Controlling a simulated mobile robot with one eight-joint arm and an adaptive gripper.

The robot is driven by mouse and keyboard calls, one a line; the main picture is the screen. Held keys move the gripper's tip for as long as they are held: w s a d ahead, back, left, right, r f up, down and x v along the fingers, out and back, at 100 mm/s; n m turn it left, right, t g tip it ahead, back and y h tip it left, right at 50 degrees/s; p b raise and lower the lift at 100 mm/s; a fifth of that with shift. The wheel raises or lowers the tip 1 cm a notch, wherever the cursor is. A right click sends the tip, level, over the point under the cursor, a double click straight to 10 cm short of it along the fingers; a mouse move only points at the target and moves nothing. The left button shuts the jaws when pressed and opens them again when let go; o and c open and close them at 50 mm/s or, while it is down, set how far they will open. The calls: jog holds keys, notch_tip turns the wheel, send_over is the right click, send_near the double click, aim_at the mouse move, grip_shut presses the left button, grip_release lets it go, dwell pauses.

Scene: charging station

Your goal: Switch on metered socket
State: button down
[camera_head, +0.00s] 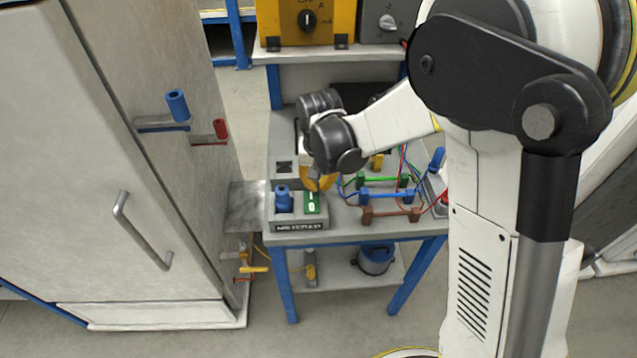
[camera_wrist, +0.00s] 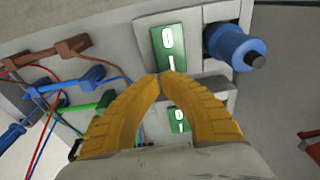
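The metered socket (camera_head: 300,228) is a grey box at the front left corner of the blue-legged table, with a dark label on its front. A blue plug (camera_head: 283,200) stands in it, beside a green rocker switch (camera_head: 311,203). In the wrist view the switch (camera_wrist: 167,42) shows white 0 and I marks, and the blue plug (camera_wrist: 230,45) is to its right. My gripper (camera_wrist: 165,75) has its yellow fingertips together, at the I end of the switch. I cannot tell whether they touch it or which way the rocker is tilted. My gripper (camera_head: 322,184) holds nothing visible.
A second green switch (camera_wrist: 180,119) is partly hidden between my fingers. Green, blue and brown (camera_head: 391,213) connectors with wires lie to the right. A grey cabinet (camera_head: 150,220) with blue and red handles stands left. A yellow box with a dial (camera_head: 307,20) is behind.

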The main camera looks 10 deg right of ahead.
jog(key=shift+w+f+g, duration=0.25)
jog(key=shift+f+g, duration=0.25)
jog(key=shift+f, duration=0.1)
jog(key=shift+s+r+p, duration=0.1)
jog(key=shift+r+p, duration=0.25)
jog(key=shift+r, duration=0.55)
notch_tip(320, 180, up, 14)
jog(key=w+p, duration=0.2)
jog(key=p, duration=0.4)
